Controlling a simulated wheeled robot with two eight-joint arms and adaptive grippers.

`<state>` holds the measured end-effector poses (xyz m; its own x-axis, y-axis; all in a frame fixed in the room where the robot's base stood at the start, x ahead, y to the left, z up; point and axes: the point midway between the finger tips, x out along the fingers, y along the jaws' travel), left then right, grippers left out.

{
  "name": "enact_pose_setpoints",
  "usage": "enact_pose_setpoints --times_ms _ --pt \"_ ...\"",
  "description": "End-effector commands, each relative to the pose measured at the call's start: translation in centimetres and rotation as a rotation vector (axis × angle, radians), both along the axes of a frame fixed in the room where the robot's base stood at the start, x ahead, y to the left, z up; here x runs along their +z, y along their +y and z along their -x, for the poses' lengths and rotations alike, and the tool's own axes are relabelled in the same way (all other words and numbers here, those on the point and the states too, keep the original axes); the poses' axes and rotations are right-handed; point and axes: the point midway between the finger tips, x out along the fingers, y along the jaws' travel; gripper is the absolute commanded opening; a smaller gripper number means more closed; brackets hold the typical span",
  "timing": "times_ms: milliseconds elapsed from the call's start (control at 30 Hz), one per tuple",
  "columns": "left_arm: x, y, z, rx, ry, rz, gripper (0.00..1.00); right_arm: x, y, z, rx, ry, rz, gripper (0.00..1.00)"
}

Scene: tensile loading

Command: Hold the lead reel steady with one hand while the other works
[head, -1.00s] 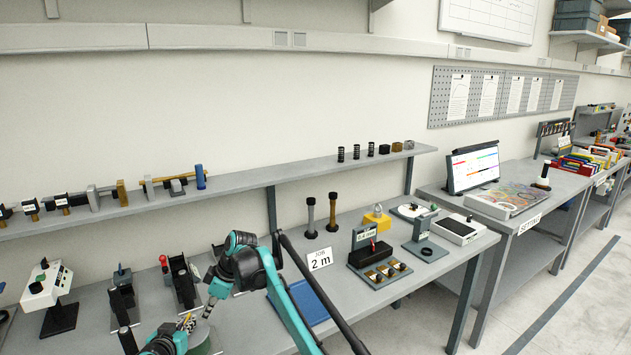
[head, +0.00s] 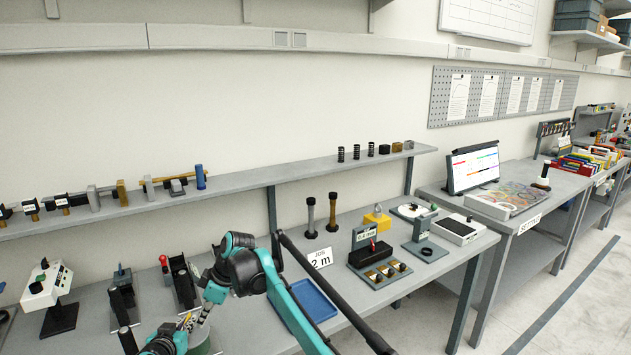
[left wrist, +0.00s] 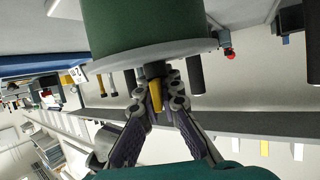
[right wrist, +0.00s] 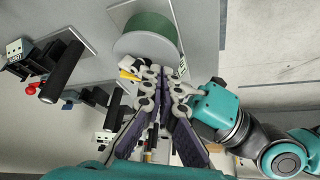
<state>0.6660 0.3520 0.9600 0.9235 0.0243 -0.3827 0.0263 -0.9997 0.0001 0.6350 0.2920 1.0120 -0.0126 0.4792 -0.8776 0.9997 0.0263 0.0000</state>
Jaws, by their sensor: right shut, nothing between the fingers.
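The lead reel is a green drum with a pale flange (left wrist: 150,25). It stands at the bottom of the head view (head: 206,347) and at the top of the right wrist view (right wrist: 146,36). My left gripper (left wrist: 160,82) has its fingers closed around the dark post at the reel's middle. A yellow piece (left wrist: 155,95) shows between those fingers. My right gripper (right wrist: 161,76) is shut and empty, with its fingertips close above the reel beside my left gripper. The crossing fingers hide part of the post.
A blue tray (head: 303,303) lies right of my right arm, in front of a "JOB 2 m" card (head: 319,258). Dark fixtures (head: 183,282) stand left of the reel. A dark stand with ring-shaped parts (head: 378,262) is farther right. A shelf (head: 235,185) runs above the bench.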

Motion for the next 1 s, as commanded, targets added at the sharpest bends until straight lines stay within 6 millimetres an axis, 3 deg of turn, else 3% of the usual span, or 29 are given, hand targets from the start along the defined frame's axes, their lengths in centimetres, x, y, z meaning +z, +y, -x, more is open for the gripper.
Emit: enact_pose_setpoints --times_ms 300,1000 --pt "0.0 0.0 0.0 0.0 0.0 0.0 0.0 -2.0 0.0 0.0 0.0 0.0 0.0 0.0" --pt "0.0 0.0 0.0 0.0 0.0 0.0 0.0 -2.1 0.3 -0.2 0.0 0.0 0.0 0.0"
